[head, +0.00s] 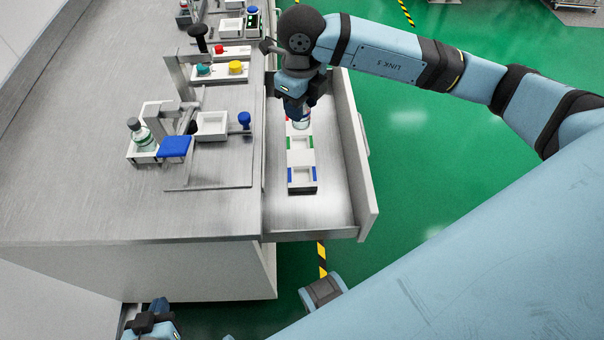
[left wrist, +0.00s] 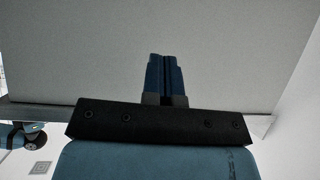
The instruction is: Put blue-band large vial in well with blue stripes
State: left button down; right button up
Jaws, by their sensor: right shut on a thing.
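My right gripper (head: 298,101) is shut on a large vial (head: 302,122), holding it upright over the far end of the white well rack. The jaws hide the vial's upper part, and its band colour is hard to make out. The rack (head: 301,158) lies in the open drawer. Its well with blue stripes (head: 302,175) is at the near end and empty. The well with green stripes (head: 300,144) is in the middle. Red marks show beside the held vial. My left gripper (head: 152,322) is low at the bottom left; its fingers (left wrist: 165,78) are together and empty in the left wrist view.
The drawer (head: 325,215) stands open from the metal counter (head: 110,210). On the counter are a vial with a green band (head: 142,136) in a white holder, a blue pad (head: 174,147), a white box (head: 212,124) and a stand with coloured knobs. A pale panel (left wrist: 80,50) fills the left wrist view.

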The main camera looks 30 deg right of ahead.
jog(key=m, duration=0.1)
jog(key=f+m, duration=0.1)
jog(key=m, duration=0.1)
jog(key=shift+s+f+b, duration=0.15)
jog(key=shift+f+b, duration=0.15)
jog(key=shift+b, duration=0.1)
jog(key=shift+f+m, duration=0.3)
notch_tip(320, 180, down, 20)
jog(key=shift+r+b, duration=0.2)
jog(key=shift+b, duration=0.75)
pick_arm(q)
jog(key=shift+w+d+f, duration=0.15)
jog(key=shift+f, duration=0.5)
pick_arm(e)
jog(key=shift+r, duration=0.1)
pick_arm(q)
jog(key=shift+f, duration=0.1)
pick_arm(e)
jog(key=o, duration=0.5)
jog(key=shift+f, duration=0.2)
jog(key=shift+c, duration=0.2)
jog(key=o, duration=0.4)
jog(key=shift+o, duration=0.2)
